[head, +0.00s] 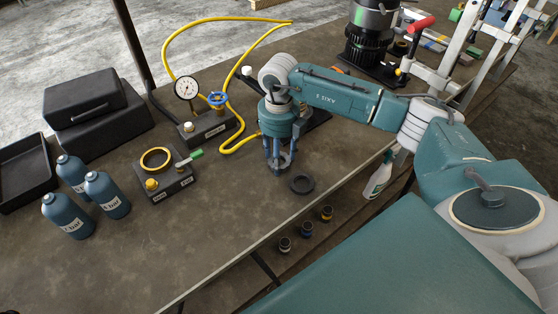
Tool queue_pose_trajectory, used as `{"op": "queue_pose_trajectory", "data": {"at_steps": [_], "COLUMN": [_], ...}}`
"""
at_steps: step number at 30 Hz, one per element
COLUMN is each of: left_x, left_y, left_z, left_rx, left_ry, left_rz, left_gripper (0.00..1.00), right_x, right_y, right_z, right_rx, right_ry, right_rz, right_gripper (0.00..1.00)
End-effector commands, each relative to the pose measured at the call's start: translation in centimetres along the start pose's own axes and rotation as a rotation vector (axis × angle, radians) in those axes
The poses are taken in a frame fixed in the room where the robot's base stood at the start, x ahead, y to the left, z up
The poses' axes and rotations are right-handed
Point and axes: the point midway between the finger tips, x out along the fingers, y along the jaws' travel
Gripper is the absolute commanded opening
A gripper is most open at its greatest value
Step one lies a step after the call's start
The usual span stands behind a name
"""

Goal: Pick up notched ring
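A flat dark ring (302,183) lies on the workbench near its front edge; I cannot make out a notch in it at this size. A brass-coloured ring (156,159) lies on a small black fixture (168,184) to the left. My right gripper (280,171) points down, just left of and behind the dark ring, apart from it in the picture. Its fingers look spread, with nothing visible between them. My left gripper is out of view.
A gauge (186,88) and blue valve (217,99) with a yellow hose (238,146) stand behind the gripper. Blue bottles (107,194), a black tray (24,174) and a black case (85,98) are at left. The bench's front left is clear.

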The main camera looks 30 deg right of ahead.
Motion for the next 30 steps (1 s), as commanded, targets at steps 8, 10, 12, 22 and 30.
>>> {"op": "queue_pose_trajectory", "data": {"at_steps": [8,10,12,22,30], "left_x": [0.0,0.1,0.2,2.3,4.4], "left_y": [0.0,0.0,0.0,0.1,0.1], "left_z": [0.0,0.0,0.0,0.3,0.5], "left_rx": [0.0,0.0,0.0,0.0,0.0], "left_ry": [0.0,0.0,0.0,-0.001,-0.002], "left_rz": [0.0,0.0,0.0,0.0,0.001], "left_gripper": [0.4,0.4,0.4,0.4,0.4], "right_x": [-0.2,-0.3,-0.6,-5.9,-14.1], "right_y": [0.0,0.0,0.0,0.1,0.1], "right_z": [0.1,0.1,0.1,0.3,0.2], "right_rx": [0.001,0.001,0.001,-0.001,0.0], "right_ry": [-0.002,-0.003,-0.003,-0.01,-0.009], "right_rz": [0.001,0.001,0.002,0.004,0.004], "right_gripper": [0.16,0.16,0.16,0.16,0.16]}}
